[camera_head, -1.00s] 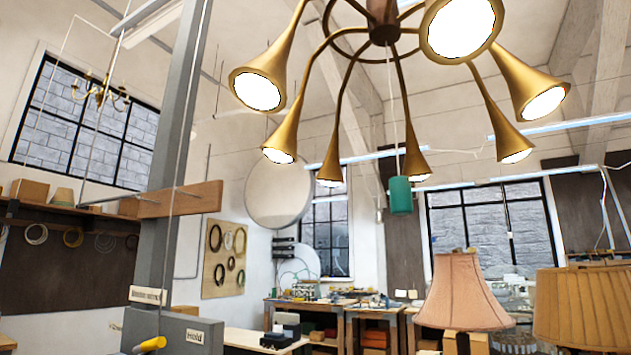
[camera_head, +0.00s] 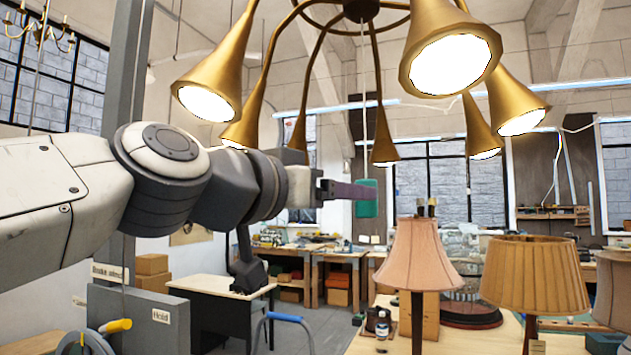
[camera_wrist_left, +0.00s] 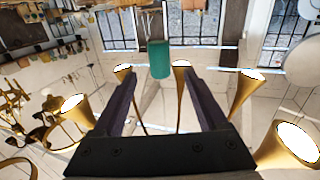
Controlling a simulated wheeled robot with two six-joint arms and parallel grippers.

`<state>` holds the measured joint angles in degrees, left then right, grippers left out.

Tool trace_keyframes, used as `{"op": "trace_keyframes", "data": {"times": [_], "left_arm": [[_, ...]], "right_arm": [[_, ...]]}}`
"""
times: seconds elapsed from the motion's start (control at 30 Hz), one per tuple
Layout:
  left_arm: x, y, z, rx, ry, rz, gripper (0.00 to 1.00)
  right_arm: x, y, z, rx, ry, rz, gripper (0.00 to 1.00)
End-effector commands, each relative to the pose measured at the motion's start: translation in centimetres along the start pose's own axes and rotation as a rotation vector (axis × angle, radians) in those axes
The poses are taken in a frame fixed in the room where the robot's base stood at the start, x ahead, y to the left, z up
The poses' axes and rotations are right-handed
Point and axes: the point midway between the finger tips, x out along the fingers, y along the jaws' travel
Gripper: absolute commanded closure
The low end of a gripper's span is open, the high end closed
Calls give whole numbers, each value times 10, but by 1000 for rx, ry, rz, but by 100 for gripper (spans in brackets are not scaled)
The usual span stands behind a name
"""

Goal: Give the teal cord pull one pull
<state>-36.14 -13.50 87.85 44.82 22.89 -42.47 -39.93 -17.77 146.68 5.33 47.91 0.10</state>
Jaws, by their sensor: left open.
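In the left wrist view, which looks upside down, the open fingers (camera_wrist_left: 158,82) are apart and the teal pull (camera_wrist_left: 158,60) shows in the gap, around or just past the tips. I cannot tell whether a finger touches it. My right gripper is not in view.
Chandelier shades hang above and around my left gripper. A grey post (camera_head: 122,75) stands at the left. A pink lampshade (camera_head: 418,257) and a tan pleated lampshade (camera_head: 535,275) stand on a table at the lower right. Workbenches line the far wall.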

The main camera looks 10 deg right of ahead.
Motion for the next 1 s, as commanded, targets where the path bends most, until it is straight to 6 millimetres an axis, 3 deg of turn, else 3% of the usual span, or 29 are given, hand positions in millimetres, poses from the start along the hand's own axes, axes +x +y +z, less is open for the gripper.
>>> {"op": "trace_keyframes", "data": {"times": [0.17,0.63,1.0], "left_arm": [[11,1,-12,4,19,2,24],[88,1,-12,4,15,1,24],[104,0,-10,5,17,0,24]], "right_arm": [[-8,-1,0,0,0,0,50],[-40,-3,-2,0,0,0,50],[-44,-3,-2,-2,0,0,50]]}}
